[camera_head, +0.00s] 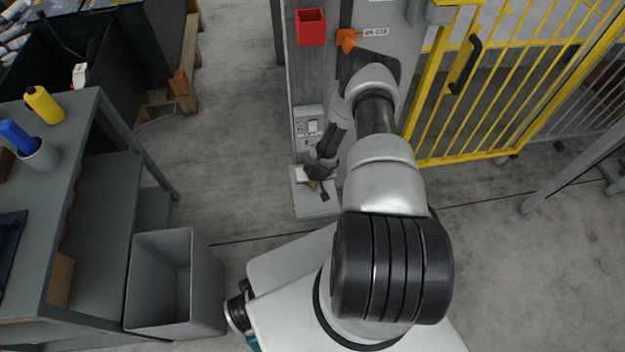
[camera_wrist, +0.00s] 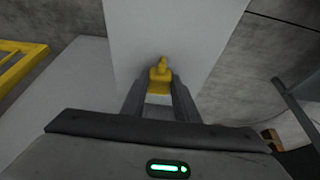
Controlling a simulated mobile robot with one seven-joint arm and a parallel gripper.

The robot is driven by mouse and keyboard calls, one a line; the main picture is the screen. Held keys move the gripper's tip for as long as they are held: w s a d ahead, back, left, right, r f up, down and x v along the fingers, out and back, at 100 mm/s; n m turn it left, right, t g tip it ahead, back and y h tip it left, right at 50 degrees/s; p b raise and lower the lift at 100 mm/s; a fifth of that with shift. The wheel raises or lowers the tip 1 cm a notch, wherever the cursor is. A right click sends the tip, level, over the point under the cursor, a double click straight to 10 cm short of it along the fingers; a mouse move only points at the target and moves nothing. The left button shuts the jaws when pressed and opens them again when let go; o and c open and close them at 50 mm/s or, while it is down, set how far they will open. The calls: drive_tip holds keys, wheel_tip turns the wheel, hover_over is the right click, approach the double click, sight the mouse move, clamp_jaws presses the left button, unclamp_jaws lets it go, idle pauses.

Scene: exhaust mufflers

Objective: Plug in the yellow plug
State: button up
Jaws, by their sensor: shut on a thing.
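The yellow plug (camera_wrist: 160,73) is between the two fingers of my gripper (camera_wrist: 159,92) in the wrist view. My gripper is shut on it, and the plug's narrow end points away from the fingers, over a pale flat surface (camera_wrist: 200,30). I cannot tell whether the plug touches that surface. In the head view my gripper (camera_head: 318,187) is low at the foot of a grey post, over a pale base (camera_head: 322,208); the plug is mostly hidden there. A socket box (camera_head: 309,125) with a white part is on the post above the gripper.
A red box (camera_head: 310,27) and an orange part (camera_head: 347,41) are higher on the post. A yellow barred gate (camera_head: 490,85) stands at right. A grey bin (camera_head: 175,285) and a workbench (camera_head: 85,140) stand at left. Open floor lies between bench and post.

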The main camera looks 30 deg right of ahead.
wheel_tip(320, 180, up, 10)
drive_tip(key=p, duration=0.2)
drive_tip(key=shift+p, duration=0.3)
